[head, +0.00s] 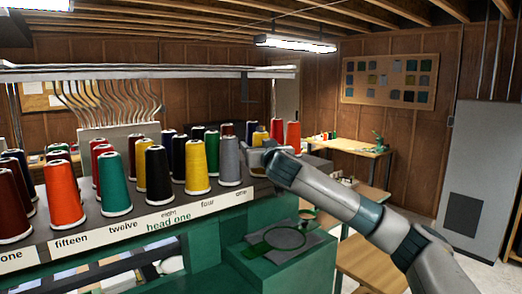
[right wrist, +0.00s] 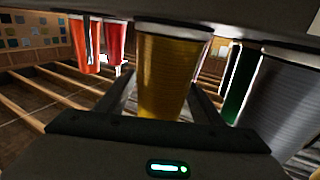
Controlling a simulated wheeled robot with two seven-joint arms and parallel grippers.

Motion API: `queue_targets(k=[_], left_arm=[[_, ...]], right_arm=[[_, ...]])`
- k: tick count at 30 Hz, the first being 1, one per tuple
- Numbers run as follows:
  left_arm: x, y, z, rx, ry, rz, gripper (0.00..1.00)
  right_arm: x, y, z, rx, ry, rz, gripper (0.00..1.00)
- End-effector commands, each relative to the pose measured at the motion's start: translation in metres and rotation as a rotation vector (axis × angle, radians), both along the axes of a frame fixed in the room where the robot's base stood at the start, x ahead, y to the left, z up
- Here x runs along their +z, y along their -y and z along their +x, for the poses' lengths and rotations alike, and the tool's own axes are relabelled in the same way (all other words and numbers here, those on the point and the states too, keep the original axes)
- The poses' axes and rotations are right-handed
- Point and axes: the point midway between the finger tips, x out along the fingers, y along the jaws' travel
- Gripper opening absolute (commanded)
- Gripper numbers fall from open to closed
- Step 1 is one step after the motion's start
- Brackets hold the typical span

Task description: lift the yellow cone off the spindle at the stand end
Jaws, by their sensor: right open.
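The yellow cone (head: 260,137) stands at the right end of the thread stand (head: 160,212), behind the grey cone (head: 229,161). My right gripper (head: 262,153) is at this cone, and its body and arm hide the cone's lower part in the head view. In the right wrist view, which looks upside down, the yellow cone (right wrist: 165,70) sits between the two open fingers (right wrist: 163,92). Contact with either finger cannot be told. The spindle is hidden inside the cone. My left gripper is not in view.
The grey cone (right wrist: 285,95) and a green cone (right wrist: 241,80) stand close on one side. An orange cone (head: 293,137) and a red cone (head: 276,130) stand on the other. Several more cones fill the stand, with a thread rail (head: 150,71) above.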

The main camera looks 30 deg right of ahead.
Motion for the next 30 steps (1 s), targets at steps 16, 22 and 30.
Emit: queue_targets(k=[16,22,30], left_arm=[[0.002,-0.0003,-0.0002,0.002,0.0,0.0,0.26],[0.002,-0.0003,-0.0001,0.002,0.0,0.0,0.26],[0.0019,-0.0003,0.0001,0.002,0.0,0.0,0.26]], right_arm=[[-0.0009,0.001,0.004,0.001,0.0,-0.001,0.61],[-0.0009,0.0012,0.0039,0.001,0.0,-0.001,0.15],[-0.0001,0.0013,0.0039,0.0,0.001,-0.001,0.14]])
